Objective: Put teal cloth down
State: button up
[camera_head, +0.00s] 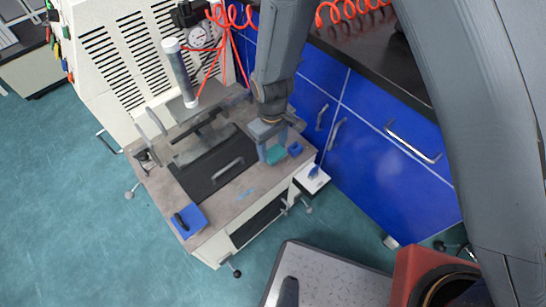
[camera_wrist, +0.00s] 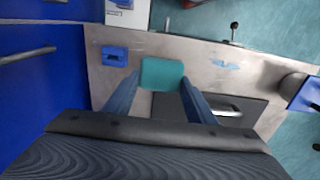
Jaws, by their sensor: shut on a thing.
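The teal cloth (camera_head: 276,154) is at the tip of my gripper (camera_head: 270,141), over the right part of the machine's grey-brown worktop (camera_head: 233,200). In the wrist view the teal cloth (camera_wrist: 162,73) shows as a rounded patch between the two blue fingertips of my gripper (camera_wrist: 160,84). My gripper points down and is shut on the cloth. I cannot tell whether the cloth touches the worktop.
A small blue block (camera_head: 295,149) lies just right of the cloth. A black plate with a handle (camera_head: 212,166) is to its left. A blue block with a black handle (camera_head: 188,221) sits at the front corner. Light blue smears (camera_head: 246,194) mark the worktop. Blue cabinets (camera_head: 350,130) stand at right.

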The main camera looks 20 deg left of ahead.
aim_at(272, 157)
jog(key=shift+f, duration=2.4)
jog(key=shift+f, duration=0.2)
jog(key=o, duration=1.1)
jog(key=shift+r, duration=0.1)
notch_tip(272, 157, up, 12)
jog(key=shift+r, duration=0.1)
